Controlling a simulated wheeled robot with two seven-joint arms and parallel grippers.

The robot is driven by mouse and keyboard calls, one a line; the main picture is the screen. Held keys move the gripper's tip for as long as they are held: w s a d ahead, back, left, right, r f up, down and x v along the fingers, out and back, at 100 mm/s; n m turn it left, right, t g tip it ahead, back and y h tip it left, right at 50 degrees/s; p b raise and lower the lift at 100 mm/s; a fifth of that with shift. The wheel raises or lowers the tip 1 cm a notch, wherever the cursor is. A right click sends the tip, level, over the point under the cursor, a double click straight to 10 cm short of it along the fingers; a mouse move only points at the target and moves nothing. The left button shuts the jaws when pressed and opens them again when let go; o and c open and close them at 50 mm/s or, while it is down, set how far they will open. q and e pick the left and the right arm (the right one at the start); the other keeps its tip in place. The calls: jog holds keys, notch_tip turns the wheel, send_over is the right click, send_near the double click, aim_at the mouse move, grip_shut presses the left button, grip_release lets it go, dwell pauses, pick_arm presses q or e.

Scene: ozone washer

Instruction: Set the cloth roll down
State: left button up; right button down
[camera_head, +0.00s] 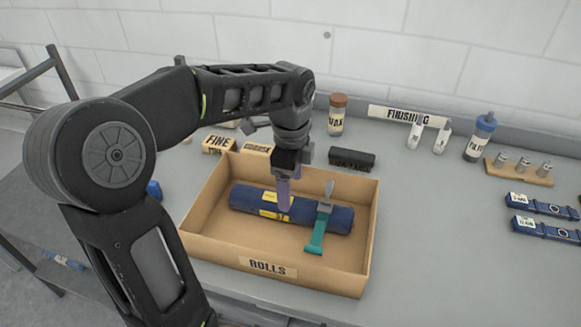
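The cloth roll (336,219) is a dark blue bundle with yellow labels. It lies lengthwise inside the open cardboard box marked ROLLS (330,279). A teal strap with a grey upright piece (318,236) crosses its right part. My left gripper (284,203) points down into the box, its purplish fingers at the middle of the roll by the yellow labels. The fingers overlap the roll in view; whether they grip it is unclear, as is whether the roll rests fully on the box floor. My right gripper is not in view.
Behind the box are blocks marked FINE (219,145) and COARSE, a black brush (352,159) and a WAX jar (336,115). Bottles, a wooden peg stand (519,171) and blue strapped items (546,230) are at right. The grey bench right of the box is clear.

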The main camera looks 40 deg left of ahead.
pick_arm(q)
notch_tip(320, 180, up, 6)
jog(key=shift+f, duration=0.15)
